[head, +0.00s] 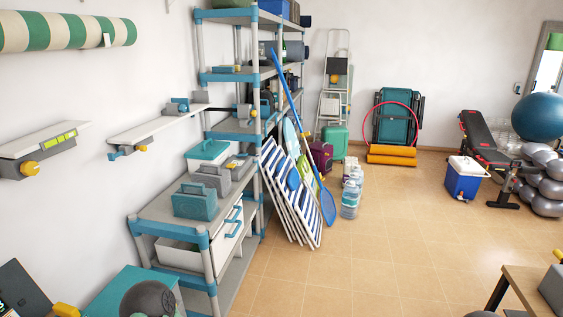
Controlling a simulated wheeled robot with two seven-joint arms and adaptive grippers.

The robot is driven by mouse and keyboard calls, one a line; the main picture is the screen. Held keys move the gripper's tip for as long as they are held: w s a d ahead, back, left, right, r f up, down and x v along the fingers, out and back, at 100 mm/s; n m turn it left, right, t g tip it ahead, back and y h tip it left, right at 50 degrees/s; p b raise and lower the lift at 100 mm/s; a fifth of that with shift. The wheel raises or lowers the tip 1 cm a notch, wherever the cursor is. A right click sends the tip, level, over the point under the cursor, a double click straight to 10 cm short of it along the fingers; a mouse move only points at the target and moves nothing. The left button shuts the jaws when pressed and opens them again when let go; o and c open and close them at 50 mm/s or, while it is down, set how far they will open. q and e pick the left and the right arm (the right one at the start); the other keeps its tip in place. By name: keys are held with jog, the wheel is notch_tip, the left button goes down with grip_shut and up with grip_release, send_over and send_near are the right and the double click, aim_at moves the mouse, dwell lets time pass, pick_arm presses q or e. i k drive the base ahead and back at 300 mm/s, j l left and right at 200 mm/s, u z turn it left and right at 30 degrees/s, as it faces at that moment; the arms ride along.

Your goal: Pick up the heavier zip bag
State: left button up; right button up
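I cannot make out any zip bag for certain in the head view. A teal case with a handle (195,201) stands on the low grey shelf unit at the left, with a grey case (209,172) behind it. A purple bag-like item (321,156) stands on the floor behind the striped folding chairs; I cannot tell whether it has a zip. Neither of my grippers is in view.
Striped folding chairs (289,190) lean against the shelving, beside water bottles (350,198). A blue cooler (465,178) and weight bench (486,150) stand right. A wooden table (527,285) is at lower right. The middle floor is clear.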

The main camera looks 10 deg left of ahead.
aim_at(192, 201)
jog(key=i+l+u, duration=0.15)
jog(key=i+u, duration=0.25)
jog(key=i, duration=0.25)
jog(key=i+l+u, duration=0.4)
jog(key=i, duration=0.2)
jog(key=i+l+u, duration=0.4)
jog(key=i, duration=0.15)
